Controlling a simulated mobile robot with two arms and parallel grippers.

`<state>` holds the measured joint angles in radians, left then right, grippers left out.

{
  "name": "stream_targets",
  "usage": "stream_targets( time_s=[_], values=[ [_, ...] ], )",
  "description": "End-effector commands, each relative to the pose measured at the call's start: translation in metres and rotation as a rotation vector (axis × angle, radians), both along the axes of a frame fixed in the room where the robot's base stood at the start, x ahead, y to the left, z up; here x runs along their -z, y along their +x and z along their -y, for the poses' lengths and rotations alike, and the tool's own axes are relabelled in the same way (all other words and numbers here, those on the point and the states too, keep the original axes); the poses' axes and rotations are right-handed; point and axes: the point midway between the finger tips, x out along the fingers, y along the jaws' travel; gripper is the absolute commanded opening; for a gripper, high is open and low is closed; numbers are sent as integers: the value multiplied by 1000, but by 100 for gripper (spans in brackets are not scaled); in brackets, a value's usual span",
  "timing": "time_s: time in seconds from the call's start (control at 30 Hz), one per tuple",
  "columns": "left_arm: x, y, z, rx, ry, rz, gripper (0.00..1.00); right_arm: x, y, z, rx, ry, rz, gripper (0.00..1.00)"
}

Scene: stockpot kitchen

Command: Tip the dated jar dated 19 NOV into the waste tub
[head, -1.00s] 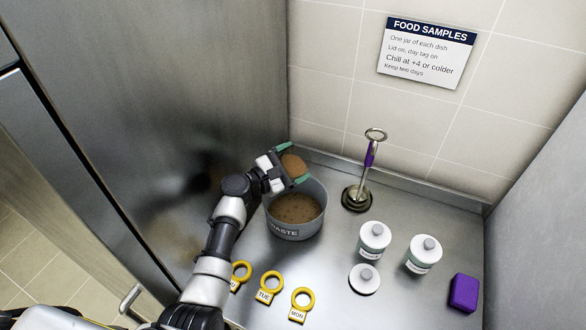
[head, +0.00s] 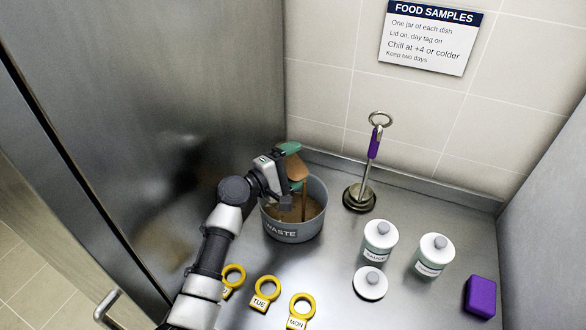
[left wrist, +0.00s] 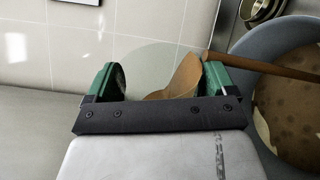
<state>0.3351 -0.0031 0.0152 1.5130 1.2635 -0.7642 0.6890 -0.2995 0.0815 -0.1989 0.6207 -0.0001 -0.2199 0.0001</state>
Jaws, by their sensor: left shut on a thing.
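My left gripper (head: 291,167) is shut on a clear jar (head: 297,168) with brown food in it, held above the grey tub marked WASTE (head: 291,234). The jar is tipped over, and a brown stream runs from it down into the tub. In the left wrist view the jar (left wrist: 150,60) lies between the green fingers, with the brown food slumped toward its right side. The tub (left wrist: 243,80) shows at the right there, with brown contents. No date can be read on the held jar. My right gripper is not in view.
Two white-lidded jars (head: 379,240) (head: 433,255) and a loose white lid (head: 370,283) stand at the right. A purple block (head: 480,296) lies further right. Yellow day tags (head: 265,290) lie in front. A metal stand with a purple grip (head: 371,150) is right of the tub.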

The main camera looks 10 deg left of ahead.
Motion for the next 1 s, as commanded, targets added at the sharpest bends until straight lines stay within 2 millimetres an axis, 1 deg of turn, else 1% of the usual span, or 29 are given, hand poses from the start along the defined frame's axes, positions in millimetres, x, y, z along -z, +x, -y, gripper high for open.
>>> stream_targets(
  time_s=[0.03,0.37,0.6,0.8,1.0],
  values=[
    [5,0,0,0,24,23,46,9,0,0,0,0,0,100],
    [13,-5,5,-1,171,150,46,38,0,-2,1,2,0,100],
    [10,-11,13,-1,355,308,46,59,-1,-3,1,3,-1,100],
    [9,-15,18,0,484,417,46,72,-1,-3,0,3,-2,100],
    [7,-18,21,0,561,482,46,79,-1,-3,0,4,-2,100]
  ],
)
